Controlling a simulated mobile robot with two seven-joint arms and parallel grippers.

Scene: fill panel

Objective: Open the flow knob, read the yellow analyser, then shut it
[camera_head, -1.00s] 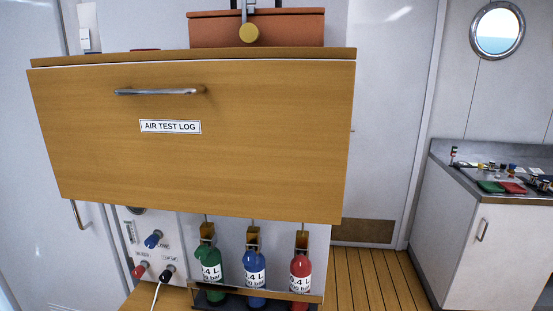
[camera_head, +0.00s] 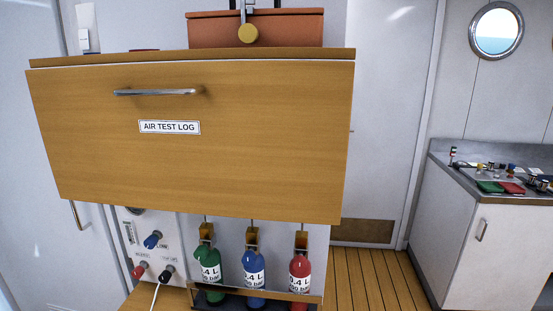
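The fill panel (camera_head: 128,212) shows below a large wooden drawer front, which covers its upper part. A blue knob (camera_head: 152,240) sits on the panel beside a label that seems to read "FLOW", partly hidden. A red knob (camera_head: 139,271) and a black knob (camera_head: 166,272) sit lower, and a white cord hangs by the black one. Neither of my grippers is in view.
The wooden drawer front (camera_head: 190,170), labelled "AIR TEST LOG", has a metal handle (camera_head: 158,91) and blocks much of the view. Green (camera_head: 208,268), blue (camera_head: 253,268) and red (camera_head: 299,268) bottles stand in a rack below. A cabinet (camera_head: 470,240) with small items stands right; floor between is clear.

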